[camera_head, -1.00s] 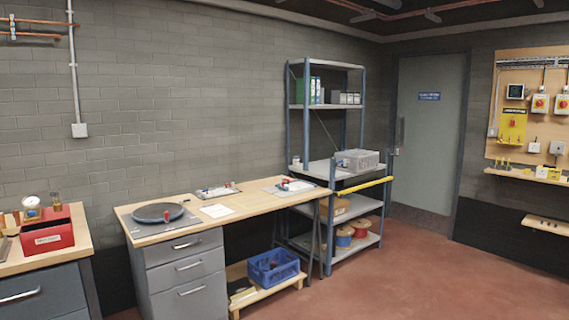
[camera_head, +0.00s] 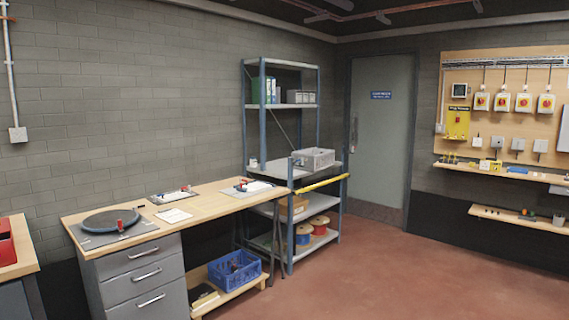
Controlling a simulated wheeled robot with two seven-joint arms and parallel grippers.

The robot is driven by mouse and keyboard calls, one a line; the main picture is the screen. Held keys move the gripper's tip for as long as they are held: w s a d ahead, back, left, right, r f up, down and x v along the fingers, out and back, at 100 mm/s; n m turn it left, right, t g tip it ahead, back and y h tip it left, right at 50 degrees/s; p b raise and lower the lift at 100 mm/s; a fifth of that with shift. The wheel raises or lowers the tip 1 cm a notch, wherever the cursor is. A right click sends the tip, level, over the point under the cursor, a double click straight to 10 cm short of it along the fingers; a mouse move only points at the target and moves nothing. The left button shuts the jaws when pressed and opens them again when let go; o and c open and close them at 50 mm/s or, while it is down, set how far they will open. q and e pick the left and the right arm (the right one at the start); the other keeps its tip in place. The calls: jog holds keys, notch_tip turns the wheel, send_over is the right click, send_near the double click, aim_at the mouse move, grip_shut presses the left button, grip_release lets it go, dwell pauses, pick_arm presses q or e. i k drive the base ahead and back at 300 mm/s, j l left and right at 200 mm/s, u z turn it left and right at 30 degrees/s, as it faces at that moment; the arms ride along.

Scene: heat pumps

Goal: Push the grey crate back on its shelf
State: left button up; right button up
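The grey crate (camera_head: 314,159) sits on the waist-high shelf (camera_head: 275,168) of the blue and grey shelving unit, to the right of the workbench. It stands at the shelf's right front part, and its front end appears to reach near or past the shelf edge. A yellow bar (camera_head: 322,183) runs across the unit's front just below the crate. Neither of my grippers shows in the head view.
A wooden workbench (camera_head: 205,197) with a dark turntable, clipboards and drawers stands along the wall left of the shelves. A blue crate (camera_head: 235,270) lies on the low board beneath it. Open red floor (camera_head: 400,275) lies in front of the shelves and door (camera_head: 380,130).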

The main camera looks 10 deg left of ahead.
aim_at(315, 162)
jog(key=i, duration=6.5)
jog(key=l+z, duration=0.05)
jog(key=l, duration=0.25)
